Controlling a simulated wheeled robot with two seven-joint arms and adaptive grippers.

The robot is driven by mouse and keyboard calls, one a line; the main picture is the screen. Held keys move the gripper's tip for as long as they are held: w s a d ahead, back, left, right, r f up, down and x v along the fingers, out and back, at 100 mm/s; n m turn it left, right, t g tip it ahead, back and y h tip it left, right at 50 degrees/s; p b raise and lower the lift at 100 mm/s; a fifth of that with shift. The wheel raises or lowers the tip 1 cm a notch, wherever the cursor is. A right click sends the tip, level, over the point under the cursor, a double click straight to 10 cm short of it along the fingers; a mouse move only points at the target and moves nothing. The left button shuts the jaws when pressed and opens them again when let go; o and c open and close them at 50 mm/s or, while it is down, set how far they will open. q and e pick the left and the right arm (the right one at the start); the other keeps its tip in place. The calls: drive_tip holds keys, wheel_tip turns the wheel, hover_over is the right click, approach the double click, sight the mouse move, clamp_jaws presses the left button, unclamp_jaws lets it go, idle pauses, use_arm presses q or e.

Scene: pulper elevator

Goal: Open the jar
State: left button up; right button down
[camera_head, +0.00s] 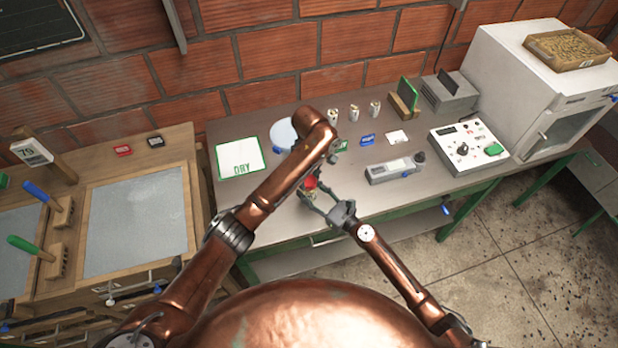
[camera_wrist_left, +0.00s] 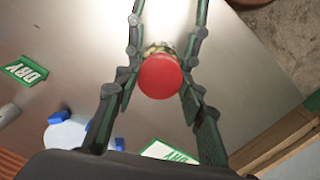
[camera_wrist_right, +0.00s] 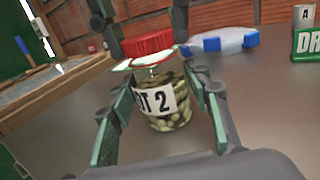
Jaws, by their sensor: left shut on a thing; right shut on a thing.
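A glass jar (camera_wrist_right: 168,110) with a red lid (camera_wrist_right: 148,45) stands between my two grippers at the front of the grey table. It holds pale green beans and has a white label reading "OT 2". The lid sits over the jar's mouth; I cannot tell whether it is loose. My left gripper (camera_wrist_left: 160,68) comes from above, its fingers on either side of the red lid (camera_wrist_left: 160,77). My right gripper (camera_wrist_right: 160,112) has its fingers on both sides of the jar body. In the head view the lid (camera_head: 310,182) shows small, partly hidden by my left gripper (camera_head: 318,174).
Behind the jar are a pale round dish (camera_head: 283,134), several small cups (camera_head: 354,112) and a green-edged "DRY" mat (camera_head: 240,157). A grey scale-like device (camera_head: 390,170) and a control box (camera_head: 465,147) stand to the right. A wooden bench (camera_head: 135,220) is at left.

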sight(309, 180)
use_arm(q)
drive_tip(key=shift+r, duration=1)
drive_tip(key=shift+r, duration=2)
use_arm(e)
drive_tip(key=c, duration=1)
unclamp_jaws()
drive_tip(key=shift+o, duration=0.2)
